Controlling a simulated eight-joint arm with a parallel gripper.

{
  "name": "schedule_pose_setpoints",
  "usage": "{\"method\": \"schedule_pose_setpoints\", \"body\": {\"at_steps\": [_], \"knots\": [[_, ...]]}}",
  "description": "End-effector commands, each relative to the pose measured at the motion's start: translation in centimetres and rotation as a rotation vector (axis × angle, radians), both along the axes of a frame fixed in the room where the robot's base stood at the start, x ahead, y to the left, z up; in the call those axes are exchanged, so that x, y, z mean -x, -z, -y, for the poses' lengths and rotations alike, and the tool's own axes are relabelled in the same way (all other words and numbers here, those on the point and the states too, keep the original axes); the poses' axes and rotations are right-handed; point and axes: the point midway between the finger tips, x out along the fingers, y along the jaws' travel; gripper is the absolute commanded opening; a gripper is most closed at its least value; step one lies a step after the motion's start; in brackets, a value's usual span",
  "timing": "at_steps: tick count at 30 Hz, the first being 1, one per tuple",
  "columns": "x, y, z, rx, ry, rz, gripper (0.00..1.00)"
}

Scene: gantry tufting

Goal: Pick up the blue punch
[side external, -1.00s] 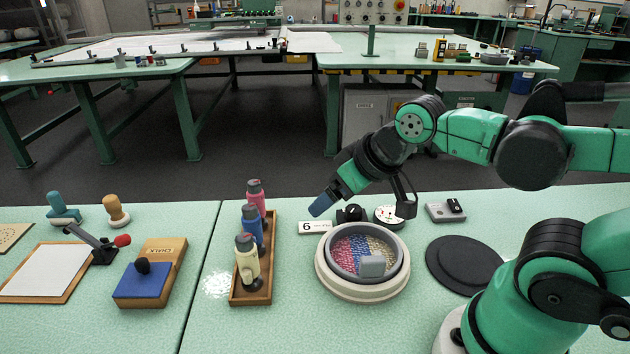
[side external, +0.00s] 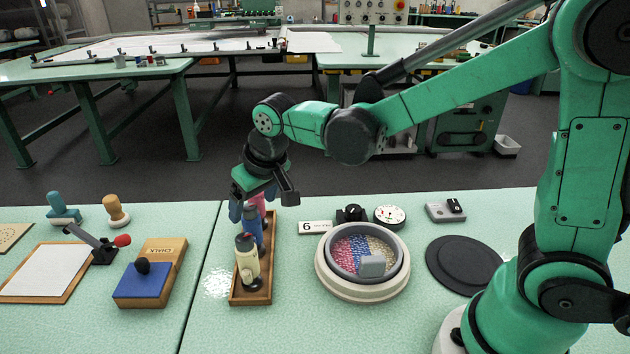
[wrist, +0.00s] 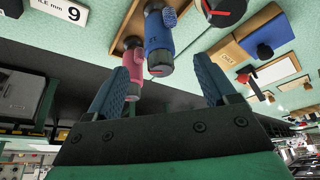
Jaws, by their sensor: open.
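The blue punch (side external: 251,226) stands in a wooden rack (side external: 251,296), between the pink punch (side external: 259,203) at the back and the cream punch (side external: 246,262) in front. In the wrist view, the blue punch (wrist: 158,38) shows beyond my fingertips, with the pink punch (wrist: 133,62) beside it near one finger. My gripper (side external: 253,203) points down over the back of the rack, its blue fingers apart. In the wrist view, the gap of my gripper (wrist: 163,72) is open and holds nothing. In the side view the near finger partly hides the tops of the punches.
The bench between pad and rack is mostly clear.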

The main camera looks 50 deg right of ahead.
Motion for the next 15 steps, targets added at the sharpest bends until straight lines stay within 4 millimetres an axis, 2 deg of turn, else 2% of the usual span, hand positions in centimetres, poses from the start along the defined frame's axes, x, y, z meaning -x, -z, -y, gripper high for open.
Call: {"method": "schedule_pose_setpoints", "body": {"at_steps": [15], "knots": [[-2.0, 4.6, 0.0, 0.001, 0.001, -0.001, 0.78]]}}
